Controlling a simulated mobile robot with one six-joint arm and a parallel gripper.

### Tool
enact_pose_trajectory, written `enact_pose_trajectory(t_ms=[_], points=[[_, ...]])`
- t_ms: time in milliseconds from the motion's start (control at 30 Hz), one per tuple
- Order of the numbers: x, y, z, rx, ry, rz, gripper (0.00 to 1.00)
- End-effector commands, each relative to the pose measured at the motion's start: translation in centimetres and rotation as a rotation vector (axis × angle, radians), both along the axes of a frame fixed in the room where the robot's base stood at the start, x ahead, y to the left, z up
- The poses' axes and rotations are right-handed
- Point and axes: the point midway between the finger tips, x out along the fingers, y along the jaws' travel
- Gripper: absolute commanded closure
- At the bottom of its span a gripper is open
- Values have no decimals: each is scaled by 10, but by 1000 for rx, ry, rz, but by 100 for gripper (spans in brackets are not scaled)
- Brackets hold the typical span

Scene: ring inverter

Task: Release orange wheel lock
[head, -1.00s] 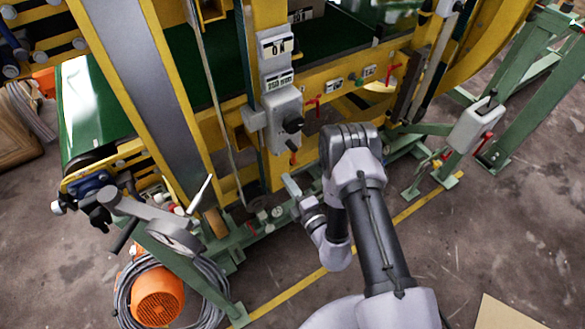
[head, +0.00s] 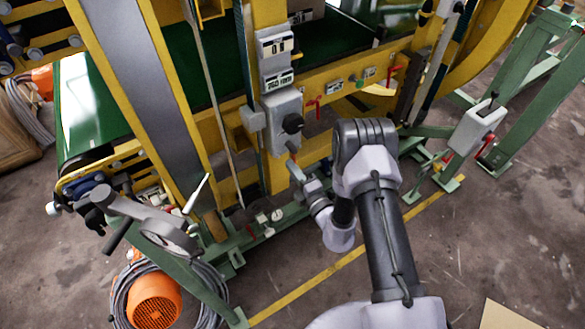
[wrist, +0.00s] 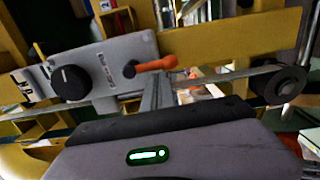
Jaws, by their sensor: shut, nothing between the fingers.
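An orange lever (wrist: 156,64), which looks like the wheel lock, sticks out of the end of a grey control box (wrist: 105,67) that also bears a black knob (wrist: 69,83). In the head view the lever (head: 291,147) shows small, at the lower end of the box (head: 283,115). My gripper (wrist: 156,85) is shut and empty, with its fingers pointing at the lever. In the wrist view the fingertips lie just below the lever; I cannot tell whether they touch it. In the head view my gripper (head: 294,168) is just below the lever.
The yellow machine frame (head: 330,90) stands close behind the lever. A black roller (wrist: 287,85) is at the right in the wrist view. A grey crank arm (head: 150,215) and an orange motor (head: 155,298) are at the lower left.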

Motion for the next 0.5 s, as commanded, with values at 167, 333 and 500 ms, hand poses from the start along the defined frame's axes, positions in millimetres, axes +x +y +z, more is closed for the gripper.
enact_pose_trajectory(t_ms=[167, 333, 500], points=[[1, -1, -1, -31, -21, 0, 100], [2, -2, -2, -53, -37, -1, 100], [3, -4, -3, -92, -64, -1, 100]])
